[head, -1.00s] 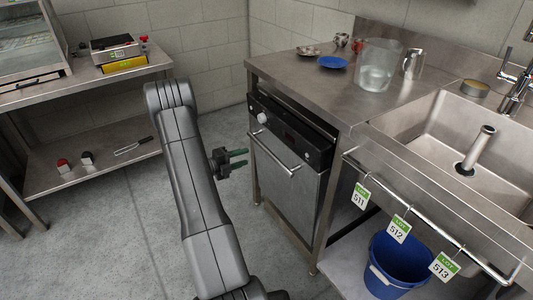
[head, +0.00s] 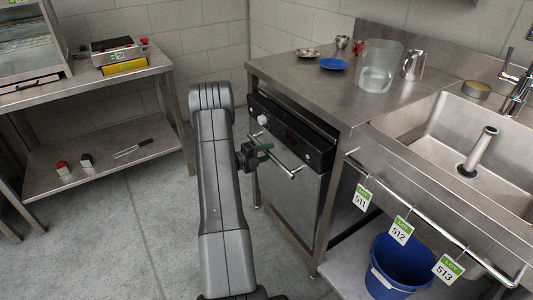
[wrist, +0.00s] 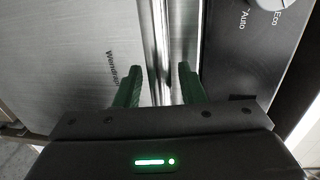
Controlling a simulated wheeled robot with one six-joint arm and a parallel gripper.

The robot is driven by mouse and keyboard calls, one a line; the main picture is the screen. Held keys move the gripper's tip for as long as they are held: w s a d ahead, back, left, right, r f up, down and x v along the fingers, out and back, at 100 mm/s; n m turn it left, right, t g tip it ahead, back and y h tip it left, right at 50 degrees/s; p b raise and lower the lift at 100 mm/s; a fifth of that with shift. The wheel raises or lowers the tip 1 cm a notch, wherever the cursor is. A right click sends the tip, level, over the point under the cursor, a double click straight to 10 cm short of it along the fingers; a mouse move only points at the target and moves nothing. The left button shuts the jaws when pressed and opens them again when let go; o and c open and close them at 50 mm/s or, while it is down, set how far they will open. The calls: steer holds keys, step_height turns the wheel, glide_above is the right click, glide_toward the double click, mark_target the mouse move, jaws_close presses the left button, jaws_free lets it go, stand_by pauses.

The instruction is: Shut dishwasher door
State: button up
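The dishwasher (head: 291,190) stands under the steel counter, with a steel door front and a dark control panel (head: 296,135) with a knob. Its door looks tilted slightly out at the top, with a dark gap above the panel. The bar handle (head: 287,166) runs across the door front. My gripper (head: 266,149) is at the left part of this handle. In the wrist view, the green fingers of my gripper (wrist: 160,72) are apart, one on each side of the handle bar (wrist: 161,40). A gap shows beside the bar, so the fingers are not closed on it.
A sink (head: 440,125) and a rail with tags are at the right, above a blue bucket (head: 400,262). A steel shelf unit (head: 100,150) stands left. Floor between is clear.

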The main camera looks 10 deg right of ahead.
mark_target(278, 146)
jaws_close()
steer(key=d, duration=0.1)
steer(key=w+d, duration=0.1)
steer(key=d+r, duration=0.1)
steer(key=shift+w+d, duration=0.15)
steer(key=shift+d, duration=0.25)
steer(key=shift+w+r, duration=0.1)
jaws_free()
steer(key=shift+o, duration=0.9)
steer(key=shift+d, duration=0.15)
